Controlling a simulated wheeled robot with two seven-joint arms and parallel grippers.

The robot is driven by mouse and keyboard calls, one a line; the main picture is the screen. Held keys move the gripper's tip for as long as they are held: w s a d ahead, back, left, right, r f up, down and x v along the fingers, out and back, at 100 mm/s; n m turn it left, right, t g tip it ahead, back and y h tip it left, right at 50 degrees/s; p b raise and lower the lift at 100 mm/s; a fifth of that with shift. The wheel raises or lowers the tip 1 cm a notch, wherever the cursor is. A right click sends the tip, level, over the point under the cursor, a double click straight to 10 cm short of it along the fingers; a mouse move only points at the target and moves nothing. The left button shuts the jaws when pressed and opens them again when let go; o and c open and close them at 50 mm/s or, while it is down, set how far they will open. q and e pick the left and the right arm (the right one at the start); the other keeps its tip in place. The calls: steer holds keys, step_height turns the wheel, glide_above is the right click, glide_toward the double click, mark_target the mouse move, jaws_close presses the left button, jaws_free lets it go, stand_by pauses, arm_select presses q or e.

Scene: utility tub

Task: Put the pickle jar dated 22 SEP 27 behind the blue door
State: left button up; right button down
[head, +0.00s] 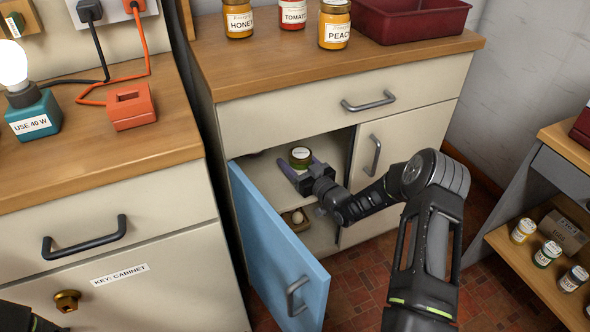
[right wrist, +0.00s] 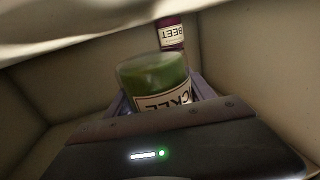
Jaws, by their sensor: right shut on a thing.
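The blue door (head: 277,258) stands open on the lower left of the cream cabinet in the head view. My right gripper (head: 300,168) is inside the compartment behind that door, shut on a green pickle jar (head: 300,155). In the right wrist view the pickle jar (right wrist: 158,82) sits between the fingers, its label upside down in the picture and partly hidden; part of the word PICKLE shows. I cannot read a date on it. I cannot tell whether the jar touches the compartment floor. My left gripper is not in view.
A BEET jar (right wrist: 170,33) stands deeper inside the compartment. A small tray (head: 296,219) with a round item lies low in the cabinet. Several jars (head: 546,253) stand on a shelf at right. HONEY (head: 238,20), TOMATO and PEACH jars and a red bin (head: 412,18) are on top.

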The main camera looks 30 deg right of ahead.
mark_target(295, 169)
steer(key=shift+f+b, duration=0.55)
steer(key=shift+f, duration=1.2)
steer(key=shift+f, duration=0.15)
steer(key=shift+c, duration=1.8)
jaws_free()
